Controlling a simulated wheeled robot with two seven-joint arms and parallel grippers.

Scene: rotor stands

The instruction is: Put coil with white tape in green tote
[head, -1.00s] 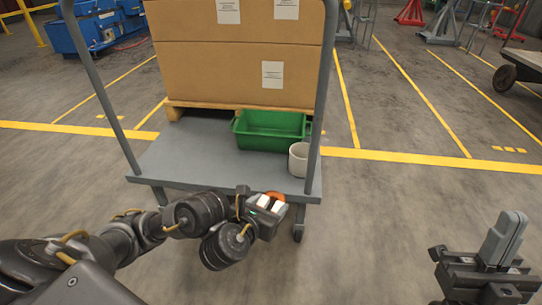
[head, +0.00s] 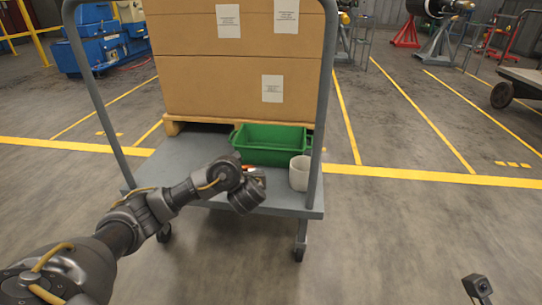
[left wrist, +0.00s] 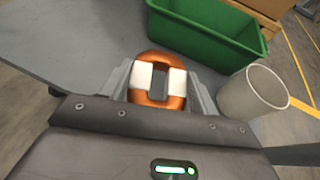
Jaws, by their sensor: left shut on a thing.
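The orange copper coil with white tape on two sides (left wrist: 157,68) is between the fingers of my left gripper (left wrist: 160,90), which is shut on it. In the head view the left gripper (head: 258,175) is over the front of the grey cart and mostly hides the coil. The green tote (head: 272,145) stands on the cart deck behind the gripper. In the left wrist view the tote (left wrist: 205,35) is above and to the right of the coil, apart from it. My right gripper is not clearly in view; only a small dark part shows at the lower right of the head view.
A white cup (head: 299,173) stands on the deck (head: 190,160) to the right of the gripper, close to the tote. Cardboard boxes (head: 240,75) on a pallet rise behind the tote. The cart's upright handle posts (head: 318,105) flank the deck.

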